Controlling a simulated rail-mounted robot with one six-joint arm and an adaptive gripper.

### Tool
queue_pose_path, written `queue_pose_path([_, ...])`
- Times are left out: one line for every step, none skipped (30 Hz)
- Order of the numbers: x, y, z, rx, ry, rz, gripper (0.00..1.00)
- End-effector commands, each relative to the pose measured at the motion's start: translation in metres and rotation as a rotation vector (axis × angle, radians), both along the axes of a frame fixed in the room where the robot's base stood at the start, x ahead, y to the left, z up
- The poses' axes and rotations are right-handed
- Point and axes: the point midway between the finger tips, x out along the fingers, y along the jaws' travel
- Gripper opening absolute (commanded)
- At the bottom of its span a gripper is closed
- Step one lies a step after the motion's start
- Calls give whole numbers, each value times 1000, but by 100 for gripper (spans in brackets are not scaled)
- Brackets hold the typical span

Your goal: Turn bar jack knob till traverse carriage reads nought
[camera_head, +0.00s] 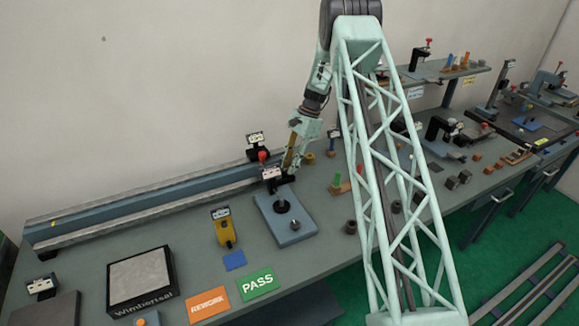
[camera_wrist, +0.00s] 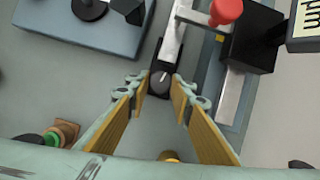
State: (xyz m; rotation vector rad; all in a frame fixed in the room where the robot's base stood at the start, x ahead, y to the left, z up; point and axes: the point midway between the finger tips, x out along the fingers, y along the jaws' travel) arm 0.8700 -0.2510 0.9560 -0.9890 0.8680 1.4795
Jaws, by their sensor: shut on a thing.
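In the wrist view a round dark knob (camera_wrist: 160,82) with a white pointer line sits on a dark block at the end of a silver bar (camera_wrist: 173,38). My gripper (camera_wrist: 159,84) has its yellow-padded fingers on either side of this knob, shut on it. In the head view my gripper (camera_head: 288,168) is low at the right end of a long blue-grey rail, and the knob is hidden. A dark carriage block (camera_wrist: 252,40) with a red knob (camera_wrist: 226,10) is on the rail. Its display (camera_wrist: 306,22) is cut off; only "µm" is legible.
A blue plate (camera_head: 300,232) with a dark post stands just in front of my gripper. A yellow gauge (camera_head: 223,230), orange REWORK card (camera_head: 208,303) and green PASS card (camera_head: 258,284) lie nearer. Small wooden blocks and dark weights are to the right. The long rail (camera_head: 140,208) runs left.

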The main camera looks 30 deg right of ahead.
Motion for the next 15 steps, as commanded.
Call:
queue_pose_path([1,0,-1,0,0,21,11])
queue_pose_path([1,1,-1,0,0,38,11])
queue_pose_path([1,0,-1,-1,-1,65,11])
queue_pose_path([2,0,-1,-1,-1,85,11])
queue_pose_path([2,1,-1,0,0,108,11])
queue_pose_path([2,1,-1,-1,-1,135,11])
queue_pose_path([3,1,-1,-1,-1,157,11])
queue_pose_path([3,1,0,-1,-1,175,11])
queue_pose_path([3,1,0,-1,-1,196,11])
queue_pose_path([3,1,0,0,-1,209,11])
queue_pose_path([2,1,0,0,0,221,11])
queue_pose_path([2,1,0,0,1,231,11])
queue_pose_path([2,1,0,0,1,235,11])
queue_pose_path([2,1,0,0,1,238,11])
queue_pose_path([2,1,0,0,0,239,11])
